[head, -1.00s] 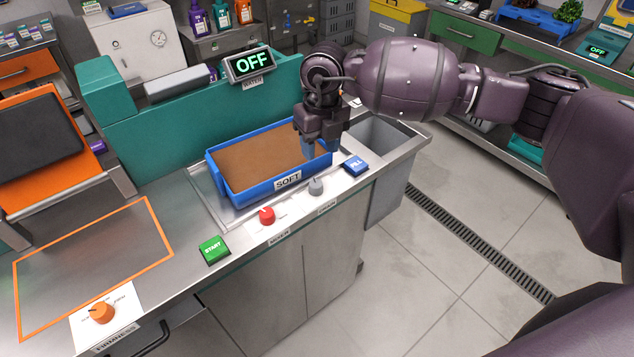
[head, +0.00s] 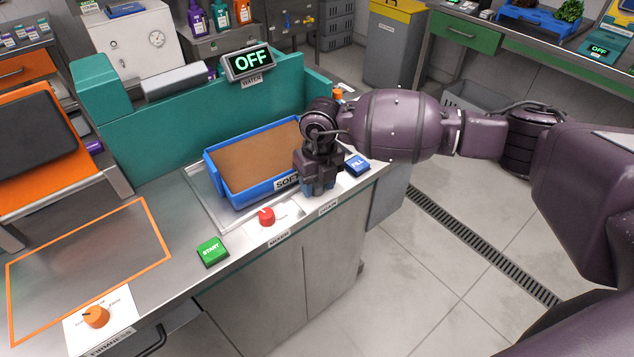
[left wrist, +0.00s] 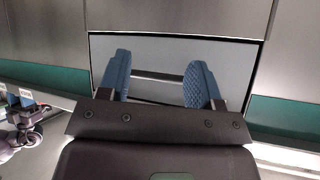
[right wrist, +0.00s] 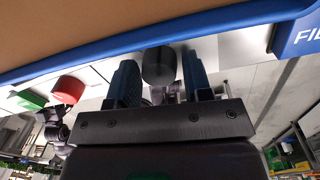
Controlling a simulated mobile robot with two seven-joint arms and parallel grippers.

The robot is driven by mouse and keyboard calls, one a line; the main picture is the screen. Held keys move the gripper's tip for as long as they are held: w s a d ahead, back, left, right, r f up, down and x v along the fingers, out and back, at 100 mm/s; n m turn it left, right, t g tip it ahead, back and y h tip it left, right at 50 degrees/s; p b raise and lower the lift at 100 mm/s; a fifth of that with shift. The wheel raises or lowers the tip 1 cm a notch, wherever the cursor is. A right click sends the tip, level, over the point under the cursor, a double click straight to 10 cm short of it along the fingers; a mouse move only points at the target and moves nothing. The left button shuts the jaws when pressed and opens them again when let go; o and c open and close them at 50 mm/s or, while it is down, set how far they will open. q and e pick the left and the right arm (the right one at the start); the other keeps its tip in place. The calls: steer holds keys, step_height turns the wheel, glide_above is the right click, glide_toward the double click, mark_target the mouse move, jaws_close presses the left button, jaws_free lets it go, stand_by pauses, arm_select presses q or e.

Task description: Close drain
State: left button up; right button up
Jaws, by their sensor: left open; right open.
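The grey drain knob shows in the right wrist view (right wrist: 159,65), between the two blue fingers of my right gripper (right wrist: 160,80), which is open. I cannot tell whether the fingers touch it. In the head view my right gripper (head: 320,190) points down over the counter above the DRAIN label (head: 328,207) and hides the knob. The blue SOFT tray (head: 262,188) with brown filling sits just left of the gripper. My left gripper (left wrist: 160,85) shows only in the left wrist view, open and empty, in front of a pale panel.
The red mixer knob (head: 267,216) and green START button (head: 212,251) lie left of the right gripper. The blue FILL button (head: 357,165) is close on its right. The water display (head: 249,64) reads OFF. An orange knob (head: 96,316) is at front left.

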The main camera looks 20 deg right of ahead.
mark_target(319, 182)
steer(key=c, duration=0.7)
steer(key=shift+o, duration=0.2)
steer(key=shift+n, duration=2.3)
steer(key=o, duration=0.7)
steer(key=shift+c, duration=0.2)
step_height(319, 182, up, 11)
steer(key=p, duration=0.1)
steer(key=shift+w+d, duration=0.2)
steer(key=shift+d, duration=0.1)
